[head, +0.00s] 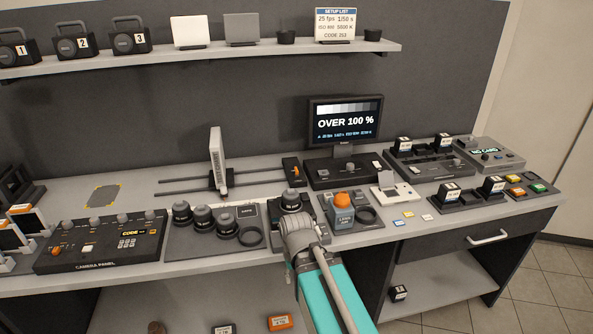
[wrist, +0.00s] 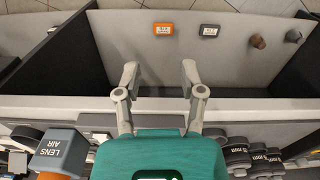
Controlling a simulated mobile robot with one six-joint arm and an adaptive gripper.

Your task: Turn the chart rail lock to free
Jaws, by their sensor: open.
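The chart rail shows in the head view as two dark parallel bars (head: 175,189) on the bench, with an upright white chart (head: 217,160) on them. A dark block (head: 292,173) with a small orange mark sits at the right end of the bars. It looks like the rail lock, but I cannot read its setting. My gripper (wrist: 160,73) is open and empty in the wrist view, beyond the bench's front edge above the lower shelf. It is apart from the rail. In the head view my arm hides its fingertips. The wrist view does not show the lock.
Near my arm stand an orange-topped lens air bottle (head: 341,208), a dark knob unit (head: 291,203) and several lenses (head: 203,217). A camera panel (head: 100,242) is at left. Bench space left of the rail is fairly clear.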

